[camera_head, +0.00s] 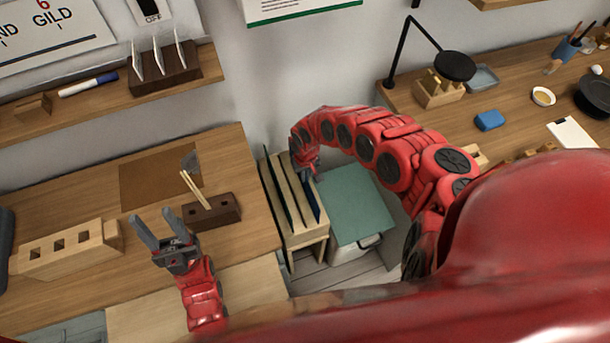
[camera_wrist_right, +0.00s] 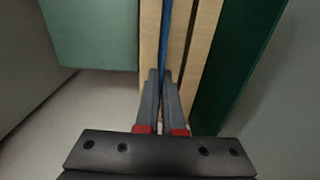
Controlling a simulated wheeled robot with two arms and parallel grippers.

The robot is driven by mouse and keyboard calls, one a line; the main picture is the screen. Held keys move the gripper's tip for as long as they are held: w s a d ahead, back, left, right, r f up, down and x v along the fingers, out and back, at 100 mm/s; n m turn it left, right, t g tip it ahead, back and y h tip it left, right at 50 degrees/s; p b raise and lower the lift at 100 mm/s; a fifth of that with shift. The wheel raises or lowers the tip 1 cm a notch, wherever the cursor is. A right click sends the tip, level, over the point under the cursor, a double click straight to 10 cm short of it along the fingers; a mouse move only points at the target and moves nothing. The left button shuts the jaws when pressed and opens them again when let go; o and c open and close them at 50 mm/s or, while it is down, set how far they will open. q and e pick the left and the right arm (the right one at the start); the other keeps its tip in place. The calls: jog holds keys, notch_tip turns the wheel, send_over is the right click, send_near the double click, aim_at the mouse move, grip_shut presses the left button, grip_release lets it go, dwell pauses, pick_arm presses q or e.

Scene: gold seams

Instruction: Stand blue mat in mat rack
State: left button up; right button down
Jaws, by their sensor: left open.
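The wooden mat rack (camera_head: 315,232) stands in the gap between the two benches, with upright slats. The blue mat (camera_head: 311,200) stands on edge in the rack's slot nearest the teal top. Its thin blue edge (camera_wrist_right: 165,35) shows between two pale slats in the right wrist view. My right gripper (camera_head: 309,170) is at the rack; in the wrist view its fingers (camera_wrist_right: 161,75) are close together on either side of the blue edge. The mat's lower part is hidden. My left gripper (camera_head: 158,232) is open and empty above the left bench.
A dark green mat (camera_wrist_right: 245,55) stands at the rack's other side. A teal-topped box (camera_head: 357,200) is right of the rack. The left bench holds a dark block with sticks (camera_head: 222,211) and a slotted wooden block (camera_head: 65,250). A lamp (camera_head: 454,66) stands on the right bench.

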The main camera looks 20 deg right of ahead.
jog(key=c, duration=1)
grip_release()
jog(key=shift+o, duration=0.2)
notch_tip(320, 180, up, 7)
jog(key=p, duration=0.6)
jog(key=shift+s+p, duration=0.15)
jog(key=shift+p, duration=0.2)
jog(key=shift+r+p, duration=0.95)
jog(key=shift+r, duration=0.1)
jog(key=shift+r, duration=0.1)
notch_tip(320, 180, up, 6)
jog(key=p, duration=0.5)
